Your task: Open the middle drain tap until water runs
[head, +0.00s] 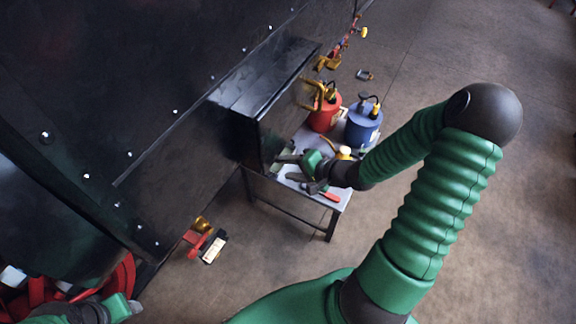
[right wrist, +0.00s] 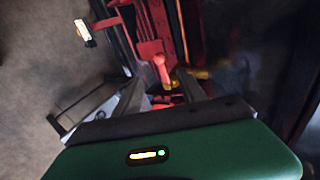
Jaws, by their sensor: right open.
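In the head view, a tap with a red handle and brass body (head: 199,232) sits at the lower edge of the dark metal wall, with a white tag (head: 213,249) beside it. More brass and red fittings (head: 326,62) show further along. My right gripper (head: 287,164) is open beside the black box, above the small table. In the right wrist view, a red lever (right wrist: 161,70) with yellow brass (right wrist: 190,77) beside it shows at the open fingers (right wrist: 160,86); contact cannot be told. Which tap this is, I cannot tell. No running water shows. My left gripper (head: 122,306) is at lower left, its jaws unclear.
A black box (head: 281,75) juts from the wall. The small table (head: 335,197) holds a red can (head: 324,115), a blue can (head: 362,124) and tools. Open floor (head: 480,210) lies to the right.

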